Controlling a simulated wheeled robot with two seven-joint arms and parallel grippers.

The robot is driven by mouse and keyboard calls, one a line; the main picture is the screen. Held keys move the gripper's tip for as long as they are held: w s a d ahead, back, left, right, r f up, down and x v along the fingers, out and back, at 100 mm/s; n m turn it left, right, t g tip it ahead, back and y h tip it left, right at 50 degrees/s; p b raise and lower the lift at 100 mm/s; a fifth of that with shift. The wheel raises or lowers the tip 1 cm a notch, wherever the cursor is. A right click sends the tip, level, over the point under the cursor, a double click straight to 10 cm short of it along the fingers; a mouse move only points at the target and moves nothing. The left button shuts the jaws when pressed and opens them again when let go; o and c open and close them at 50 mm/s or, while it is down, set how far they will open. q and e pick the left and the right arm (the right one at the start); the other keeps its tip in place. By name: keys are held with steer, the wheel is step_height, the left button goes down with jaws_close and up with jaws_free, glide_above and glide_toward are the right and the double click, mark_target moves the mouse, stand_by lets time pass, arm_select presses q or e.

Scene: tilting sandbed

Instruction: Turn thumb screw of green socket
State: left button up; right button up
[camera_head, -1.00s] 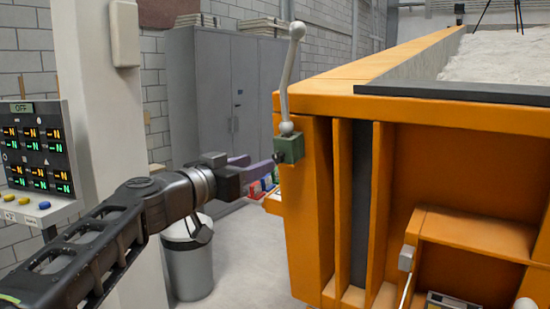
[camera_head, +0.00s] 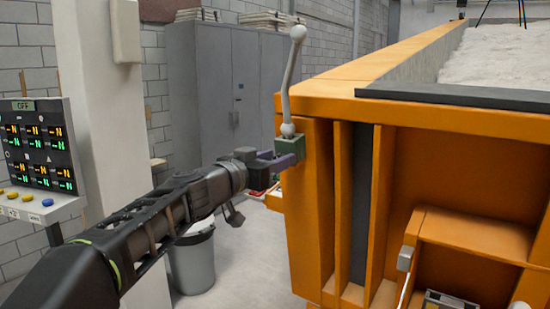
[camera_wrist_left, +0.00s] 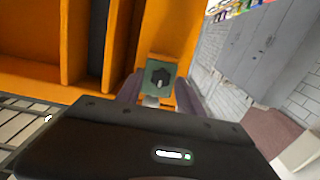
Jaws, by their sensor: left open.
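The green socket (camera_head: 290,146) is a small block on the upper left corner of the orange sandbed frame, with a grey lever (camera_head: 290,80) with ball ends standing up from it. In the left wrist view the socket (camera_wrist_left: 148,69) faces me, with a black knobbed thumb screw (camera_wrist_left: 160,78) on its face. My left gripper (camera_head: 283,160) is open, its purple fingers at the socket. In the left wrist view the fingers (camera_wrist_left: 158,88) stand on either side of the screw; I cannot tell whether they touch it. My right gripper is not in view.
The orange sandbed frame (camera_head: 305,215) fills the right side, with pale sand (camera_head: 500,55) on top. A control panel (camera_head: 40,150) reading OFF is at the left by a white column (camera_head: 95,90). A grey bin (camera_head: 192,262) stands below my left arm.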

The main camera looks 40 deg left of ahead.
arm_select(q)
steer(key=shift+c, duration=0.2)
jaws_close()
